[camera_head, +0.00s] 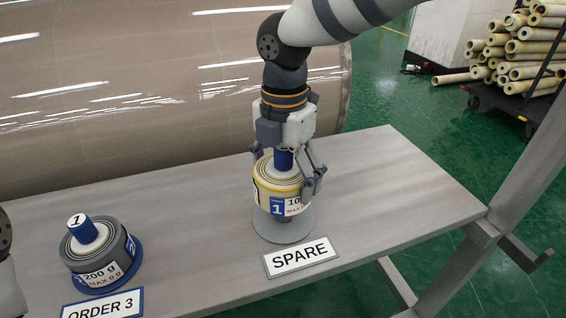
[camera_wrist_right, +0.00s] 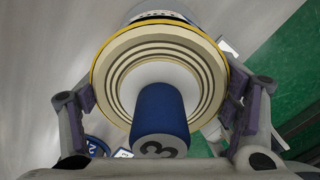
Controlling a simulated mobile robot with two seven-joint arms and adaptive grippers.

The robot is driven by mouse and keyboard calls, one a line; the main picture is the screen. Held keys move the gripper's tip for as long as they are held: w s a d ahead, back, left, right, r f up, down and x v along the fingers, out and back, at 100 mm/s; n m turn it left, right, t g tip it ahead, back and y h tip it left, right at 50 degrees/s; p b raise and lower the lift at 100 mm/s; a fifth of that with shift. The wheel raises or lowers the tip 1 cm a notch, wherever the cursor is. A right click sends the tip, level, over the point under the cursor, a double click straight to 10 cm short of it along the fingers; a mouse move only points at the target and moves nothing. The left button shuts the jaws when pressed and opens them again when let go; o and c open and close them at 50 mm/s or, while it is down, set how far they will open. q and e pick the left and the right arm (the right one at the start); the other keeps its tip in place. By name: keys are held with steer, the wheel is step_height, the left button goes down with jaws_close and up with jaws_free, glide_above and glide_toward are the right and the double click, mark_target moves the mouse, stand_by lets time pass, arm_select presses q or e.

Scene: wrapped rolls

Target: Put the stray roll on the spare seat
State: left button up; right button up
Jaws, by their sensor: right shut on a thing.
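My right gripper (camera_head: 286,182) is shut on a cream roll (camera_head: 268,184) with a yellow edge, its fingers on opposite sides of the roll. The roll has a blue core plug marked 3 (camera_wrist_right: 160,118) and a blue-and-white label with a 1 on its side. It is over the grey round spare seat (camera_head: 284,232), behind the SPARE sign (camera_head: 300,257). The front of the seat shows below the roll; I cannot tell whether they touch. My left gripper is not in view; part of my left arm shows at the left edge.
A grey roll (camera_head: 97,257) with a blue plug marked 1 sits on a blue seat behind the ORDER 3 sign (camera_head: 103,304). A large brown cylinder (camera_head: 150,95) lies behind the table (camera_head: 400,190). The table's right end is clear. A cart of tubes (camera_head: 520,50) stands far right.

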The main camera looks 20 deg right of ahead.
steer(key=shift+f, duration=2.85)
steer(key=o, duration=1.2)
steer(key=shift+c, duration=0.2)
steer(key=shift+r, duration=0.1)
step_height(320, 180, up, 12)
steer(key=shift+f, duration=0.1)
